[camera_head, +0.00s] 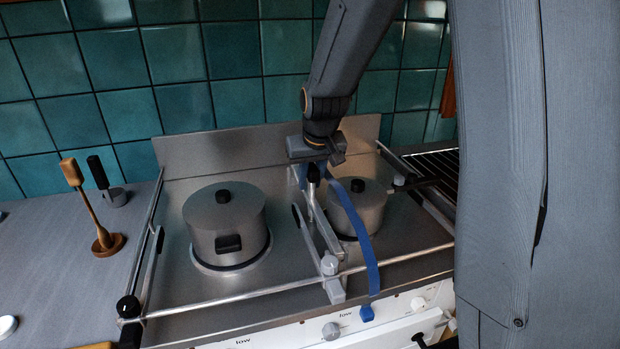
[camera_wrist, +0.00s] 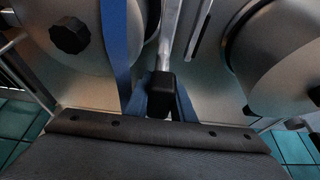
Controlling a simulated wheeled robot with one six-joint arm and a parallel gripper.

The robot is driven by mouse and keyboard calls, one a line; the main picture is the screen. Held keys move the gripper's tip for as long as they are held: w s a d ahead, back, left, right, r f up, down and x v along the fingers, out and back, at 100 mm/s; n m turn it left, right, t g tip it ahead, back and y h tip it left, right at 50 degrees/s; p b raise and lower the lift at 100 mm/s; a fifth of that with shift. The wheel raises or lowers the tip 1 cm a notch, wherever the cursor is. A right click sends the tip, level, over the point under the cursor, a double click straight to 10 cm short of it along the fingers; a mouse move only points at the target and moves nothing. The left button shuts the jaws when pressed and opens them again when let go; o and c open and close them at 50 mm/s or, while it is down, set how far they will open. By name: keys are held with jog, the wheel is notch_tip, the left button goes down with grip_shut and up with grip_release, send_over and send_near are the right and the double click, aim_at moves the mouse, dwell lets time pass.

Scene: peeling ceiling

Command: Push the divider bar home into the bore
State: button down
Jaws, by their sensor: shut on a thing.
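The divider bar (camera_head: 320,222) is a slim metal bar running front to back between two pots on the steel cooker top. It also shows in the wrist view (camera_wrist: 172,38), leading away from a black knob (camera_wrist: 161,86). My gripper (camera_head: 312,178) is over the bar's rear end, shut on the black knob, with blue on both sides of it in the wrist view (camera_wrist: 160,103). The bar's front end reaches a grey fitting (camera_head: 329,265) at the front rail. I cannot make out the bore's opening or how deep the bar sits.
A large lidded pot (camera_head: 226,222) stands left of the bar and a smaller pot (camera_head: 365,208) right. A blue strap (camera_head: 362,245) hangs beside the bar, over the front rail (camera_head: 225,300).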

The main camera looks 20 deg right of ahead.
aim_at(313, 168)
jog(key=shift+f+b, duration=0.3)
jog(key=shift+f, duration=0.6)
jog(key=c, duration=1.4)
grip_release()
jog(key=shift+c, duration=0.2)
jog(key=shift+r, duration=0.15)
jog(key=b+v, duration=0.1)
jog(key=v, duration=0.6)
jog(key=shift+s+r+b, duration=0.1)
jog(key=shift+r+b, duration=0.1)
jog(key=shift+b, duration=0.2)
notch_tip(313, 168, up, 4)
jog(key=p, duration=0.3)
jog(key=shift+r+p, duration=0.15)
jog(key=shift+p, duration=0.15)
